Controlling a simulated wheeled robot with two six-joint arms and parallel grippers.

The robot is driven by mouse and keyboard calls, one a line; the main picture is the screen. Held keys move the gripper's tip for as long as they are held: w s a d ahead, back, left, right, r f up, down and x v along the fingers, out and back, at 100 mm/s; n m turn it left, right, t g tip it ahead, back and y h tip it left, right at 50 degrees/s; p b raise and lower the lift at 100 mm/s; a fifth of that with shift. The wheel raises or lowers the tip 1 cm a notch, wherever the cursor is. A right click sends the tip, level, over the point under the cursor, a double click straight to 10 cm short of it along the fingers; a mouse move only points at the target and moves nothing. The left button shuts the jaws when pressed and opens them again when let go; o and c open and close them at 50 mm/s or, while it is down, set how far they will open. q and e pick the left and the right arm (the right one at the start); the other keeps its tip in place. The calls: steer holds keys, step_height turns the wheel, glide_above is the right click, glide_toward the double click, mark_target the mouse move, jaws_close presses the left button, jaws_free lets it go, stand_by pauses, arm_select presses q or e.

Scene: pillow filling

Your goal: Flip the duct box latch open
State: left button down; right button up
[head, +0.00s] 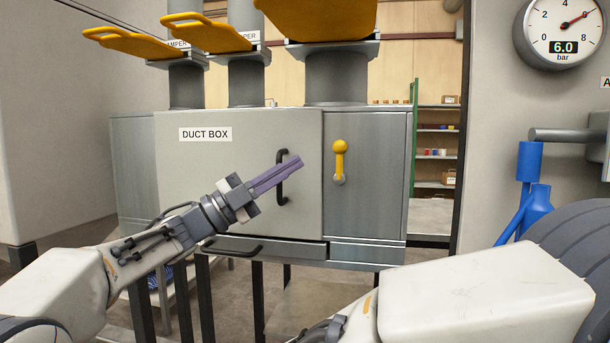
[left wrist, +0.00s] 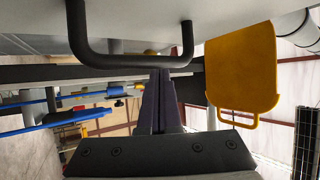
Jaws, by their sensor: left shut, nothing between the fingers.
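The duct box (head: 225,165) is a grey metal cabinet with a labelled front door. Its latch (head: 340,148) is a yellow lever with a round knob, pointing upright from a pivot on the panel right of the door. My left gripper (head: 296,161) is shut and empty, its purple fingers pointing up and right in front of the black door handle (head: 282,178), left of the latch. In the left wrist view, the shut fingers (left wrist: 160,75) appear close by the black handle (left wrist: 128,60); contact cannot be told. A small yellow patch shows beyond their tips. My right gripper is out of view.
Yellow damper plates (head: 168,42) stick out above the box. A lower black handle (head: 232,248) sits under the door. A pressure gauge (head: 563,30) and blue pipework (head: 528,190) are at the right. The panel around the latch is clear.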

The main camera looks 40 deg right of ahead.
arm_select(q)
steer(key=r+v, duration=0.1)
steer(key=v, duration=0.6)
steer(key=shift+w+a, duration=0.3)
steer(key=shift+a, duration=0.4)
steer(key=shift+r, duration=0.1)
